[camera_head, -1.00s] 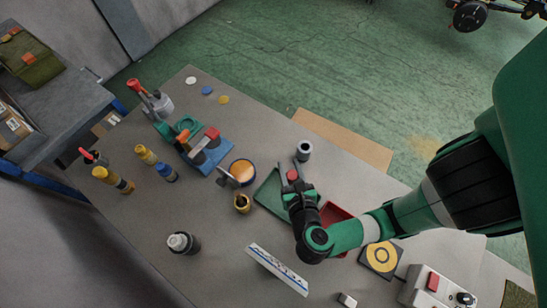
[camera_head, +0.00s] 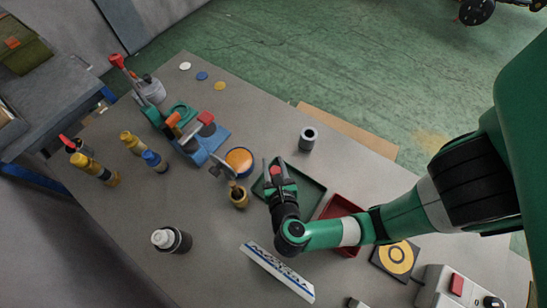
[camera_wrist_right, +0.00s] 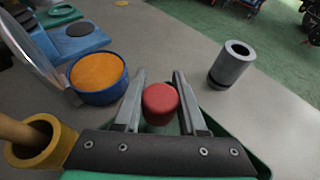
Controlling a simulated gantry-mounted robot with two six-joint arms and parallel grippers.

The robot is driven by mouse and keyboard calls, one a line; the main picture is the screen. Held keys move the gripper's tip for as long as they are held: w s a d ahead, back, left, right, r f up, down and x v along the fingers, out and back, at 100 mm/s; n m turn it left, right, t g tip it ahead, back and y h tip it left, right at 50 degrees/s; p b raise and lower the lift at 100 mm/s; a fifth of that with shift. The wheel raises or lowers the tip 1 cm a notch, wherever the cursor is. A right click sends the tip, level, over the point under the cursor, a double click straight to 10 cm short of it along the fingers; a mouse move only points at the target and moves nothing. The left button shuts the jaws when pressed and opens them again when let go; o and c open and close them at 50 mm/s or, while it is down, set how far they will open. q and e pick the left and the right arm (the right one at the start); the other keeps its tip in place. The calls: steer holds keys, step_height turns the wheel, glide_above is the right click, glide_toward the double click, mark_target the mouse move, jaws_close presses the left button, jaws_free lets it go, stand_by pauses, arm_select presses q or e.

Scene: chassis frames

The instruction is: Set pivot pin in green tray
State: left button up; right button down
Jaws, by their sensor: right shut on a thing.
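My right gripper (camera_head: 277,176) is shut on a short red cylinder, which I take to be the pivot pin (camera_head: 276,170). In the right wrist view the pin (camera_wrist_right: 160,102) stands between the two grey fingers (camera_wrist_right: 158,100), its round red top facing the camera; its lower end is hidden. The green tray (camera_head: 309,193) lies under the gripper, which is over its left part. Its green rim also shows in the right wrist view (camera_wrist_right: 240,140). I cannot tell whether the pin touches the tray floor. My left gripper is not in view.
A red tray (camera_head: 335,207) lies just right of the green one. A grey hollow cylinder (camera_head: 308,139) stands beyond it. A brass cup (camera_head: 239,199) and a blue tin with orange contents (camera_head: 239,160) stand close on the left. A white sign (camera_head: 277,271) stands in front.

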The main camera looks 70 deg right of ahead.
steer(key=shift+c, duration=2.4)
jaws_free()
steer(key=shift+r, duration=0.1)
steer(key=p+v, duration=0.1)
steer(key=v, duration=0.1)
steer(key=p+v, duration=0.1)
steer(key=v, duration=0.2)
steer(key=p+v, duration=0.1)
steer(key=v, duration=0.2)
steer(key=shift+w+r, duration=0.1)
steer(key=shift+r, duration=0.3)
steer(key=p+v, duration=0.2)
steer(key=p, duration=0.2)
steer(key=p+v, duration=0.1)
steer(key=p, duration=0.4)
steer(key=shift+s+a+f, duration=0.25)
steer(key=shift+s+a, duration=0.05)
steer(key=shift+a, duration=0.1)
steer(key=shift+w, duration=0.1)
